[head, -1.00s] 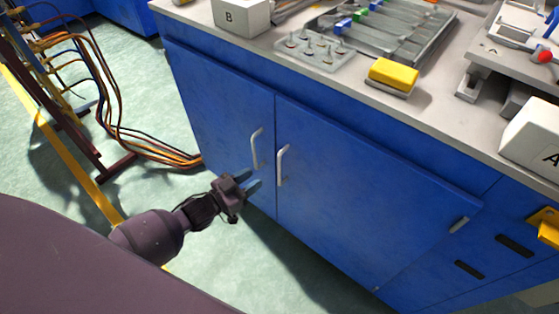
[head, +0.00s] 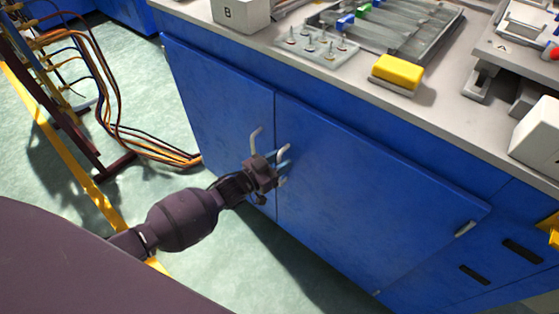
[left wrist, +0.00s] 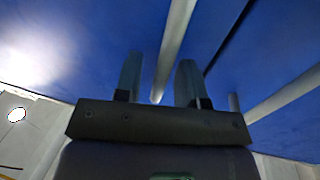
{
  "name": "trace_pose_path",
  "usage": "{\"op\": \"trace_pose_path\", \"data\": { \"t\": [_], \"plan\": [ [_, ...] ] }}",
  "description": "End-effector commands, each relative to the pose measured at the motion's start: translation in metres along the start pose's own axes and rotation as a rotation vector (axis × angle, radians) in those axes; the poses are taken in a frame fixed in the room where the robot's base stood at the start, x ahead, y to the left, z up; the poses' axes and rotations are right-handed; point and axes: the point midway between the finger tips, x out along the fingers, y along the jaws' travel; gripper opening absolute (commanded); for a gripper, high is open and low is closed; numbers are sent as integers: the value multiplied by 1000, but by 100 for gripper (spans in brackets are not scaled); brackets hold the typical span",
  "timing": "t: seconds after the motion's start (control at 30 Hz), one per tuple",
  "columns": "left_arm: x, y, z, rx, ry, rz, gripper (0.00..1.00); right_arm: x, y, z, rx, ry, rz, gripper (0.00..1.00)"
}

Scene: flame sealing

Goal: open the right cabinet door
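The right cabinet door (head: 370,200) is a wide blue panel, shut flush beside the left door (head: 215,100). Its pale bar handle (head: 284,152) stands near the seam, and the left door's handle (head: 255,140) is just to its left. My left gripper (head: 282,162) is at the right door's handle and partly hides it. In the left wrist view, my left gripper's two fingers (left wrist: 158,82) are apart, with a handle bar (left wrist: 175,45) between them and no clear contact. The other handle (left wrist: 285,95) and the dark door seam (left wrist: 228,38) show to the right. My right gripper is out of view.
The grey worktop (head: 440,115) above holds a yellow block (head: 398,71), a plate with pegs (head: 318,45) and white boxes, one marked B (head: 240,14). A rack with hanging cables (head: 110,120) stands at the left. Green floor (head: 165,95) lies open before the cabinet.

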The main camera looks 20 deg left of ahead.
Motion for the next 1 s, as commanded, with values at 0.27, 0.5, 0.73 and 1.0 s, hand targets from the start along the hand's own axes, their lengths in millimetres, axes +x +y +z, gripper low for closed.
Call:
{"op": "trace_pose_path", "data": {
  "t": [0.27, 0.5, 0.73, 1.0],
  "plan": [
    [0, 0, 0, 0, 0, 0, 14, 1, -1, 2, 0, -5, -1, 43],
    [0, 0, 0, 0, 0, 0, 0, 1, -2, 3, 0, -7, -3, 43],
    [-3, 1, -1, -1, 1, -6, 0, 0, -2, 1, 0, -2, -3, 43],
    [-25, 9, -4, -2, 4, -61, 0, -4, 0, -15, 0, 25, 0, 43]
  ]
}}
